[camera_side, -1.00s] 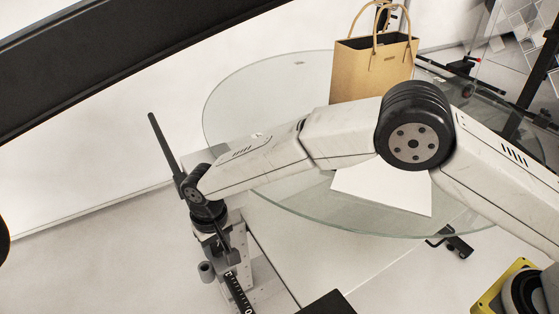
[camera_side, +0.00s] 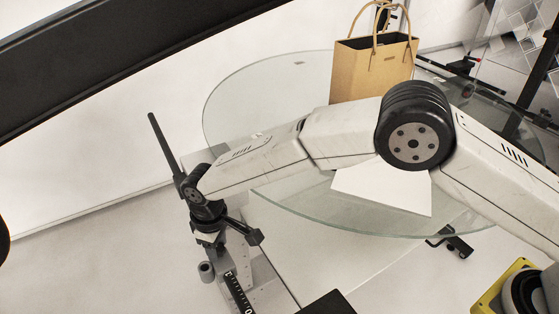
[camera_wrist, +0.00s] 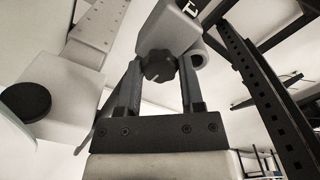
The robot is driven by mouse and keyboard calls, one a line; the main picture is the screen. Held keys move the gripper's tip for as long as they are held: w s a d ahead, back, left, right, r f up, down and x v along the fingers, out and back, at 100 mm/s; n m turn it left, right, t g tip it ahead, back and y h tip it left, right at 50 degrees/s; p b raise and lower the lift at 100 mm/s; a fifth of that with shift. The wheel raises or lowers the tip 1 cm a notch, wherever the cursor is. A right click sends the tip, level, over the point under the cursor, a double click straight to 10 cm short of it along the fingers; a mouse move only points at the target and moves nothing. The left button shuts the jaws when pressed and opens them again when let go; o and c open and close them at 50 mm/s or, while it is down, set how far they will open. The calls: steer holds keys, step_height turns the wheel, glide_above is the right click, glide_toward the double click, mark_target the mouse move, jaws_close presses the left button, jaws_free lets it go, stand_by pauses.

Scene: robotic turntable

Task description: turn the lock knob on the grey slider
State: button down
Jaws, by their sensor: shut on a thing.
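The lock knob (camera_wrist: 159,66) is black with a ridged edge and a light mark on its face. It sits on the light grey slider (camera_wrist: 167,28) in the wrist view. My gripper (camera_wrist: 160,70) has one finger on each side of the knob and is shut on it. In the side view my gripper (camera_side: 208,238) points down at the slider column at lower left. There the knob is hidden behind my gripper and wrist, and the slider is mostly covered.
A black ruled scale (camera_side: 238,293) runs below my gripper. A round glass tabletop (camera_side: 232,105) carries a tan paper bag (camera_side: 372,72) and a white sheet (camera_side: 385,190). In the wrist view, a dark perforated post (camera_wrist: 268,100) stands close at right and a pale block with a black cap (camera_wrist: 25,102) at left.

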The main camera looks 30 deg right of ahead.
mark_target(218, 247)
steer(key=shift+c, duration=1.1)
jaws_free()
steer(key=shift+r, duration=0.1)
steer(key=shift+r, duration=3.85)
steer(key=shift+d, duration=0.1)
